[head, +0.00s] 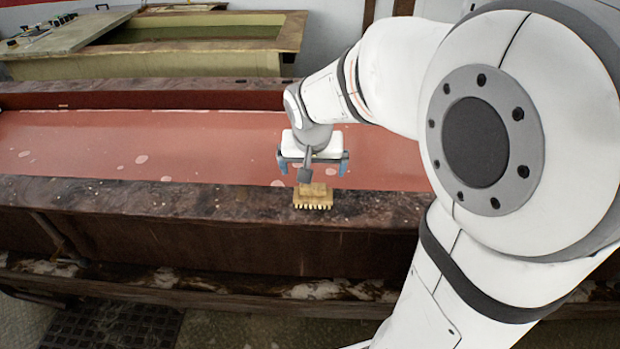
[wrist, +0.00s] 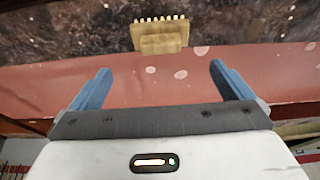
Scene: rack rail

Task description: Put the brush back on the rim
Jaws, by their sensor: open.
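The brush (head: 313,196) is a small yellow-tan block with pale bristles. It lies on the dark, stained near rim (head: 150,197) of the trough, and its bristled side faces the near edge. It also shows in the wrist view (wrist: 160,36) at the top centre, on the rim (wrist: 80,35). My gripper (head: 312,168) is open, its two blue fingers apart and nothing between them. In the wrist view the fingers (wrist: 160,78) stand over the reddish liquid, and the brush lies beyond their tips.
The trough holds reddish-brown liquid (head: 110,140) with pale floating spots. A second tan trough (head: 190,45) with a board stands behind it. A dark floor grate (head: 115,325) lies in front. The rim left of the brush is clear.

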